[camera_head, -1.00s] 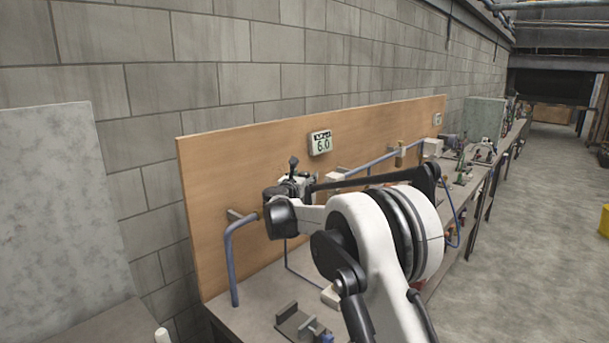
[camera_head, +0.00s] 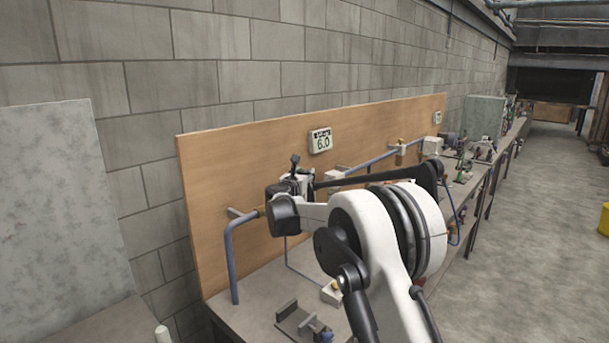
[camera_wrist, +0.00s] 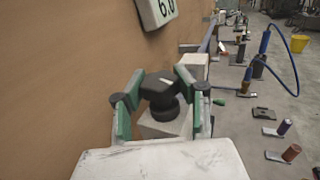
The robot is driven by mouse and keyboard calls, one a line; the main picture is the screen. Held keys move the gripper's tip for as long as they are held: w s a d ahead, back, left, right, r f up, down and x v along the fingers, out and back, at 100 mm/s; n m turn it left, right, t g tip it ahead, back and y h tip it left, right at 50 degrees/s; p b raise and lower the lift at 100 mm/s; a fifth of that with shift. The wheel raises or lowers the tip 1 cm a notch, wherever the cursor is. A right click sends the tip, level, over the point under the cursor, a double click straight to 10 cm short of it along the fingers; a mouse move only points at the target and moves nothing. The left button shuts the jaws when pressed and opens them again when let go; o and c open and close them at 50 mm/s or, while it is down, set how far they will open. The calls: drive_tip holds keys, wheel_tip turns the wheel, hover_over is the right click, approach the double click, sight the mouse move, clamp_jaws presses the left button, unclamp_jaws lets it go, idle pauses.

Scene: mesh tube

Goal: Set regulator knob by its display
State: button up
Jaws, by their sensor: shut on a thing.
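The regulator knob (camera_wrist: 160,90) is black with a light pointer mark on top and sits on a pale block (camera_wrist: 165,123) in the wrist view. My gripper (camera_wrist: 155,90) has its green-padded fingers on either side of the knob and is shut on it. In the head view my gripper (camera_head: 297,180) is at the board, and my wrist and arm hide the knob. The display (camera_head: 320,141) is a small white box on the wooden board above and reads 6.0. It shows partly in the wrist view (camera_wrist: 157,10).
The wooden board (camera_head: 230,170) stands behind the bench. A blue pipe (camera_head: 230,260) bends down left of my gripper. A clamp-like fixture (camera_head: 300,322) lies on the bench in front. A second display (camera_head: 437,117) hangs farther right. Open floor (camera_head: 510,240) lies to the right.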

drive_tip(key=shift+y, duration=0.3)
drive_tip(key=n+y+b, duration=0.2)
drive_tip(key=shift+d+f+y, duration=0.15)
drive_tip(key=shift+y, duration=0.25)
drive_tip(key=n+y+b, duration=0.2)
drive_tip(key=n+y, duration=0.1)
drive_tip(key=y, duration=0.2)
drive_tip(key=shift+n+y, duration=0.3)
drive_tip(key=shift+n, duration=0.1)
drive_tip(key=n+g+y, duration=0.1)
drive_tip(key=y, duration=0.1)
drive_tip(key=n+g+y+b, duration=0.1)
drive_tip(key=n+y, duration=0.1)
drive_tip(key=y, duration=0.1)
drive_tip(key=shift+w+n+g, duration=0.1)
drive_tip(key=shift+n+g, duration=0.2)
drive_tip(key=n+g+y, duration=0.3)
drive_tip(key=g+y, duration=0.1)
drive_tip(key=shift+n+b, duration=0.3)
drive_tip(key=shift+r+n+g+y+p, duration=0.15)
drive_tip(key=shift+n+g+y+p, duration=0.5)
drive_tip(key=shift+g, duration=0.35)
drive_tip(key=shift+r+n+g+y+p, duration=0.15)
drive_tip(key=shift+n+g+y+p, duration=0.25)
drive_tip(key=shift+n+g+y, duration=0.4)
drive_tip(key=shift+g, duration=0.3)
drive_tip(key=shift+a+f+n+g+y+p, duration=0.15)
drive_tip(key=shift+n+g+y+p, duration=0.3)
drive_tip(key=shift+n+g+p, duration=1.6)
